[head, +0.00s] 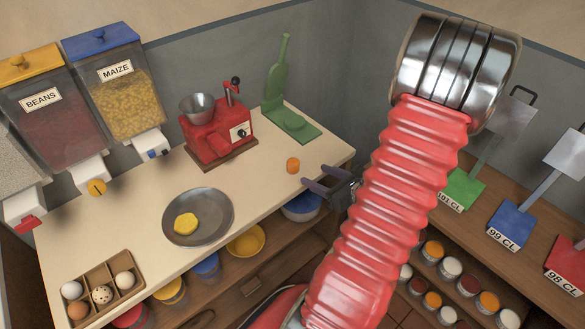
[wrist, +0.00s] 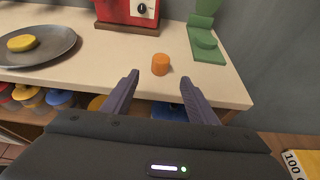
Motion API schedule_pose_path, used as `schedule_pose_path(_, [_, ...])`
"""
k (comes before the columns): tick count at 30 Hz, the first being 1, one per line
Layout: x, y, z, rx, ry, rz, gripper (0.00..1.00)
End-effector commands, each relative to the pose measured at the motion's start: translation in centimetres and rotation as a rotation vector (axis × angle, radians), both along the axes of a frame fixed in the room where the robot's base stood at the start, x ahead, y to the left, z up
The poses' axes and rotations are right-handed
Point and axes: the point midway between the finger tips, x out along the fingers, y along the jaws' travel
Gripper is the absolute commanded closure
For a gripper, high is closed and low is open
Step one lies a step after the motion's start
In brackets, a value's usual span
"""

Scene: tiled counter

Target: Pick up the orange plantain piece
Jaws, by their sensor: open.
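The orange plantain piece (head: 293,165) is a small upright cylinder on the cream counter, near its front edge and right end. It also shows in the wrist view (wrist: 160,64), just beyond the fingertips and roughly midway between them. My gripper (wrist: 158,82) is open and empty, its two dark fingers spread wide. In the head view my gripper (head: 310,175) is just right of the piece, at the counter's front edge, apart from it. My red ribbed arm hides part of the right side.
A grey plate (head: 215,233) with a yellow piece (head: 186,223) lies left on the counter (head: 130,220). A red machine (head: 215,135) and a green press (head: 290,122) stand behind the orange piece. An egg tray (head: 103,290) is at front left. Shelves with tubs lie below the counter.

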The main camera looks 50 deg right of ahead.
Motion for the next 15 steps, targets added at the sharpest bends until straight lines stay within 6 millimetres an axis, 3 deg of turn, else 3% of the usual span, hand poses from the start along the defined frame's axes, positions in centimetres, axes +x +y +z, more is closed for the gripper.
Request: schedule_pose_path(15, [5.5,-0.6,-2.4,0.001,0.001,0.004,0.47])
